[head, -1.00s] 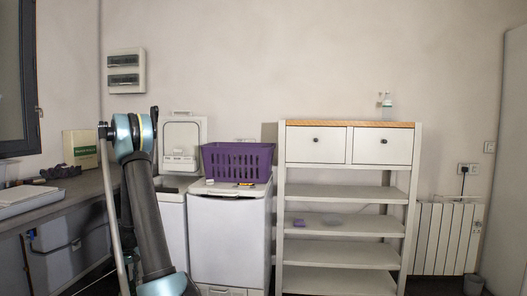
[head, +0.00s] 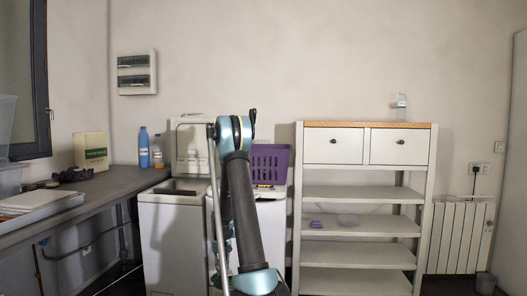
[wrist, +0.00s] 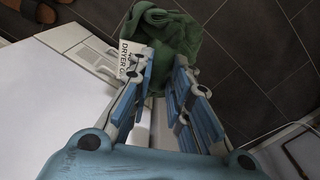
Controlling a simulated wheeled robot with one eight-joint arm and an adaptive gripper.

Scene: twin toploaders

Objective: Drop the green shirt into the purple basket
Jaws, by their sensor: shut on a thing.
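The purple basket (head: 270,165) stands on top of the right toploader (head: 271,215) in the head view; my arm covers its left part. The green shirt (wrist: 172,28) hangs bunched at the fingertips of my gripper (wrist: 165,78) in the wrist view, above a dark tiled floor. My gripper is shut on the shirt. In the head view my gripper and the shirt are hidden behind my arm. The basket is not clearly seen in the wrist view.
The left toploader (head: 175,235) has its lid raised. A white shelf unit (head: 362,128) stands to the right. A grey counter (head: 120,186) on the left carries bottles (head: 144,148) and a dark bundle (head: 73,174). A "DRYER" label (wrist: 128,58) shows beside the shirt.

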